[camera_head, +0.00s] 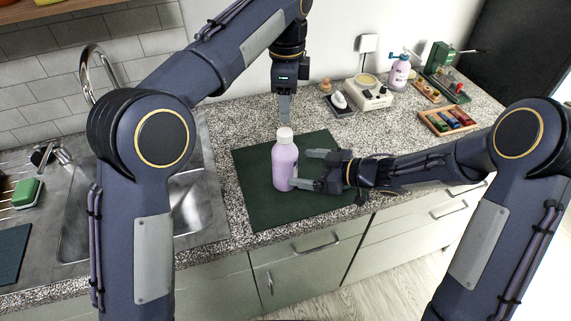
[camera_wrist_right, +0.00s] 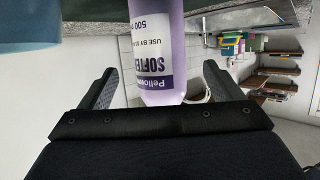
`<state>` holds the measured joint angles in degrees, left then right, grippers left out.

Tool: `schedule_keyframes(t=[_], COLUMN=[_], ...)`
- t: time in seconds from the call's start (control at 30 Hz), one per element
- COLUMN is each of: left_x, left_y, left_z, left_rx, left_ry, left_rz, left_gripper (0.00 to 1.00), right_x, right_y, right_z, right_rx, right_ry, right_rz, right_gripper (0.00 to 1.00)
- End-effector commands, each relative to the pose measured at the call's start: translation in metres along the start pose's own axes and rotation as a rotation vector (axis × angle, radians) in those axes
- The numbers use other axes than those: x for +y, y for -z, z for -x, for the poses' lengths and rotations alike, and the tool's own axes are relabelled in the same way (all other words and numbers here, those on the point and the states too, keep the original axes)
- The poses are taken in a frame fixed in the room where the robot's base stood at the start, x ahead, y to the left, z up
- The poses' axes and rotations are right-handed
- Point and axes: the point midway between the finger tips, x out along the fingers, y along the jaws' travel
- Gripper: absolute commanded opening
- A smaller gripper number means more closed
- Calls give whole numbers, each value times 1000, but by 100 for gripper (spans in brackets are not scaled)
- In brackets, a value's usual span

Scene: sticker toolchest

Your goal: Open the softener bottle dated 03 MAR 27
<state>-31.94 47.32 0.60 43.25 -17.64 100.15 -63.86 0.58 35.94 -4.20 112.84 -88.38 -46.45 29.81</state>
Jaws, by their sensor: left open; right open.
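A lilac softener bottle (camera_head: 285,165) with a white cap (camera_head: 285,134) stands upright on the dark green mat (camera_head: 258,207). In the right wrist view the bottle (camera_wrist_right: 163,88) shows a label (camera_wrist_right: 152,45) reading "SOFTE", "500" and "USE BY"; its date cannot be read. My right gripper (camera_head: 306,168) is open and level beside the bottle's right side, its fingers reaching toward the bottle; in the right wrist view the bottle stands between and beyond the fingers. My left gripper (camera_head: 285,108) points down just above and behind the cap, apart from it as far as I can tell.
A white scale-like device (camera_head: 368,93) and a wooden tray (camera_head: 447,120) are nearby. The steel sink (camera_head: 201,190) lies left of the mat.

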Motion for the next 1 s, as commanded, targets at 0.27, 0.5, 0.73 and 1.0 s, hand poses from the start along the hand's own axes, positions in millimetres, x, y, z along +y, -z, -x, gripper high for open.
schedule_keyframes(t=[0.27, 0.5, 0.73, 1.0], left_x=[0, 0, 0, 0], left_y=[-1, -1, -1, -1], left_z=[0, 0, 0, 0], left_rx=[2, 2, 2, 2], left_ry=[1, 1, 1, 1], left_rz=[3, 4, 4, 5], left_gripper=[51, 51, 51, 51], right_x=[-1, 0, 1, 1], right_y=[-1, 0, 0, 0], right_z=[-44, -64, -66, -66], right_rx=[-2, -1, -1, -1], right_ry=[1, -4, -5, -5], right_rz=[0, 1, 1, 1], right_gripper=[86, 86, 86, 60])
